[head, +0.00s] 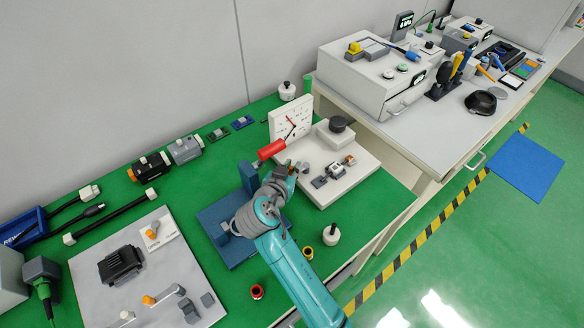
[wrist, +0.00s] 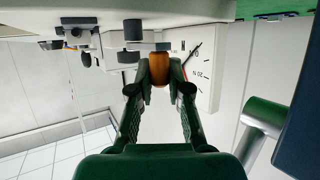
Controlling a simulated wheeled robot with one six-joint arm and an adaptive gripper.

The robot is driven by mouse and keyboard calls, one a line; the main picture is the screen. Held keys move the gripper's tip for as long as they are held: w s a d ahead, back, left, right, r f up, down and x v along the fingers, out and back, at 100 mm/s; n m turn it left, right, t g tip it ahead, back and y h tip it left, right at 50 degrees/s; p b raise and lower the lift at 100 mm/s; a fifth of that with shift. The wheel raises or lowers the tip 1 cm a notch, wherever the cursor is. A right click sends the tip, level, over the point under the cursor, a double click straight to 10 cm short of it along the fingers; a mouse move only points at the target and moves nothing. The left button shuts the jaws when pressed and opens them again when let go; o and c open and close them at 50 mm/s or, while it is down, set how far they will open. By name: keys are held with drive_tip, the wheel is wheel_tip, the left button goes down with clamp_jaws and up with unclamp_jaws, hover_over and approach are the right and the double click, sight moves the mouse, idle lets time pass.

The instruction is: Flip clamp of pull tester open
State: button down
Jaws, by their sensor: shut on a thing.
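The pull tester stands on a white base plate (head: 368,173), with an upright white gauge panel (head: 283,121) and a small metal clamp (head: 330,177) on the plate. My gripper (head: 296,168) is over the left part of the plate, partly hidden by my wrist. In the wrist view my gripper (wrist: 159,82) is shut on an orange-brown cylindrical handle (wrist: 159,68). The gauge panel (wrist: 204,75) is just to its right there, beside the right finger. I cannot tell how the handle joins the clamp.
A blue fixture (head: 225,232) stands left of my wrist. A black-knobbed weight (head: 331,234) and small red and yellow cups are in front. Free green mat shows at the right front.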

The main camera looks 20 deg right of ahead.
drive_tip(key=c, duration=1.1)
unclamp_jaws()
drive_tip(key=v, duration=1.2)
